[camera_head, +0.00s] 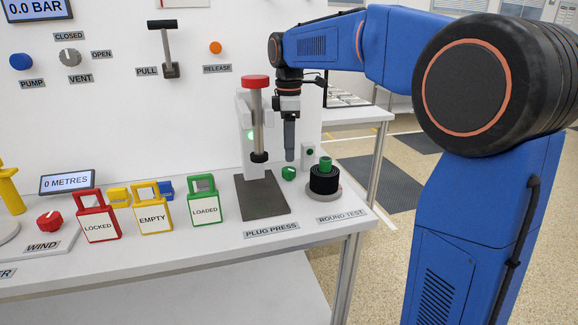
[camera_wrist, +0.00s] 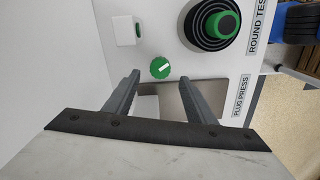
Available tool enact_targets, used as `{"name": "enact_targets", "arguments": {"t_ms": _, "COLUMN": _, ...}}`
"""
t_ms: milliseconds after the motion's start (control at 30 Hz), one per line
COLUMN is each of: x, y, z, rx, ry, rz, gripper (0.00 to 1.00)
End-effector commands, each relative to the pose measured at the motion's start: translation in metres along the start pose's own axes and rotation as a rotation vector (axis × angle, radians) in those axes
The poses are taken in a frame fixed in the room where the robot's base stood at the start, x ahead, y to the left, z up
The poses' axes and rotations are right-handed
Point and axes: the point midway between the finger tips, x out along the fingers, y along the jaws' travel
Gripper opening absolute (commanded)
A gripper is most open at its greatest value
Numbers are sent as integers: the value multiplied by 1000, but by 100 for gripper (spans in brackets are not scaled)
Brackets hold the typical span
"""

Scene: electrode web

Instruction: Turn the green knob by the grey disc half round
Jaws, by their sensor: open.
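The small green knob (camera_head: 289,173) sits on the white bench top, left of the grey disc (camera_head: 335,194). In the wrist view the green knob (camera_wrist: 160,68) is round with a notched edge and a white mark across its face. The grey disc carries a black roll (camera_head: 323,182) with a green core, also in the wrist view (camera_wrist: 212,25). My gripper (camera_head: 290,158) points down just above the knob. In the wrist view my gripper (camera_wrist: 159,79) is open and empty, with its fingers on either side of the knob's line and apart from it.
The plug press (camera_head: 252,125), with its dark base plate (camera_head: 262,196), stands left of the knob. A small white box (camera_head: 309,155) with a green spot stands behind the roll. Red, yellow and green (camera_head: 204,200) tags stand further left. The bench's right edge is close.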

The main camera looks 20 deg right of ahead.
Motion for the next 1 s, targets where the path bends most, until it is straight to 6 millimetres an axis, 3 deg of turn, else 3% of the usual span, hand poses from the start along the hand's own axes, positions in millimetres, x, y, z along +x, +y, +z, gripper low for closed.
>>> {"name": "enact_targets", "arguments": {"t_ms": 100, "x": 22, "y": -1, "z": 0, "rx": 0, "ry": -1, "rz": -3, "gripper": 50}}
{"name": "enact_targets", "arguments": {"t_ms": 333, "x": 53, "y": 0, "z": 0, "rx": 0, "ry": -1, "rz": -2, "gripper": 50}}
{"name": "enact_targets", "arguments": {"t_ms": 800, "x": 65, "y": 0, "z": 0, "rx": 0, "ry": 0, "rz": -1, "gripper": 50}}
{"name": "enact_targets", "arguments": {"t_ms": 833, "x": 65, "y": 0, "z": 0, "rx": 0, "ry": 0, "rz": -1, "gripper": 48}}
{"name": "enact_targets", "arguments": {"t_ms": 1000, "x": 65, "y": 0, "z": 0, "rx": 0, "ry": 0, "rz": 0, "gripper": 9}}
